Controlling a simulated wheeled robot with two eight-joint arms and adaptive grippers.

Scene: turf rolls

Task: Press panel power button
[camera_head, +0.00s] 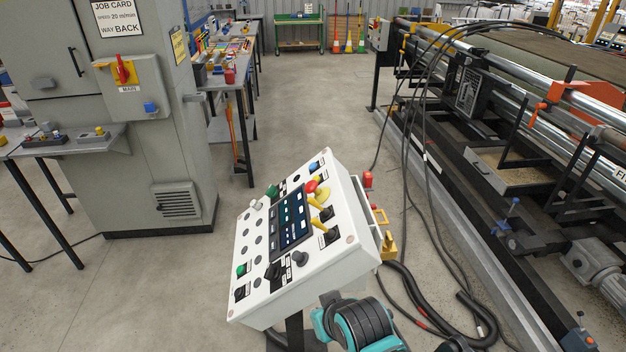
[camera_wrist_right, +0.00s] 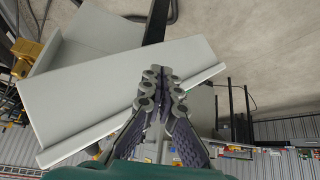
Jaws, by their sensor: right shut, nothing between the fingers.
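The white control panel (camera_head: 335,255) stands tilted on a post in the middle of the head view. Its face has a dark screen (camera_head: 290,221), a red mushroom button (camera_head: 311,186) on yellow, a green button (camera_head: 241,269) at lower left, another green one (camera_head: 272,191) higher up, a blue one (camera_head: 314,166), and black knobs. The labels are too small to tell which is power. My right gripper (camera_wrist_right: 160,85) is shut and empty in the right wrist view, in front of the panel's plain casing (camera_wrist_right: 120,65); I cannot tell if they touch. My left gripper is out of view.
A grey cabinet (camera_head: 150,170) with a red switch stands at left beside a workbench (camera_head: 230,85). The roller machine (camera_head: 500,130) fills the right side. Black cables (camera_head: 415,300) lie on the floor right of the panel. The floor behind the panel is clear.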

